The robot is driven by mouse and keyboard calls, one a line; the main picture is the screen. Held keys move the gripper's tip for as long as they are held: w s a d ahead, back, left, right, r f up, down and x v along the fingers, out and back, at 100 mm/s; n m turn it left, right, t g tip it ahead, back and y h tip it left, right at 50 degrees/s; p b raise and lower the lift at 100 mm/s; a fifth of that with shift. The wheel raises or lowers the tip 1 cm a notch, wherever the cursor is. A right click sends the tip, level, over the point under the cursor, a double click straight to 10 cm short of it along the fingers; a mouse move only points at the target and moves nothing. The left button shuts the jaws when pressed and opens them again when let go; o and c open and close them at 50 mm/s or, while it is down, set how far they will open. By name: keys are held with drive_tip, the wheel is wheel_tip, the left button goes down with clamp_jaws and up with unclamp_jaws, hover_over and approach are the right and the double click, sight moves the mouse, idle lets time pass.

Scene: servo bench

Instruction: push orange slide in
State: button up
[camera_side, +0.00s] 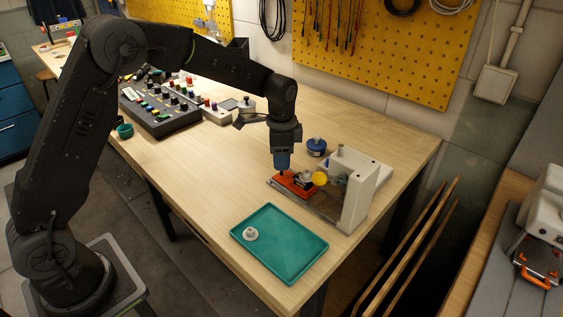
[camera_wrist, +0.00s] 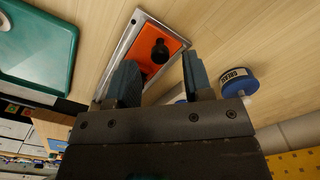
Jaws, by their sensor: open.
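The orange slide (camera_side: 292,184) sits in a metal rail that runs into the white fixture (camera_side: 358,200). It sticks out of the fixture on the left side. In the wrist view the orange slide (camera_wrist: 150,35) carries a round black knob (camera_wrist: 160,50). My gripper (camera_side: 282,172) points down over the slide's outer part. In the wrist view my gripper (camera_wrist: 160,68) is open, and its two blue fingers appear on either side of the knob. Nothing is between them that I can see held. Whether a finger touches the knob or slide I cannot tell.
A teal tray (camera_side: 290,247) with a small pale round part (camera_side: 250,234) lies at the front. A blue tin (camera_side: 316,147) stands behind the slide. A yellow disc (camera_side: 319,179) is beside the fixture. A control panel (camera_side: 160,110) lies further back left. The table's left middle is clear.

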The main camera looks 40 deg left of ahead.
drive_tip(key=shift+f, duration=1.1)
clamp_jaws()
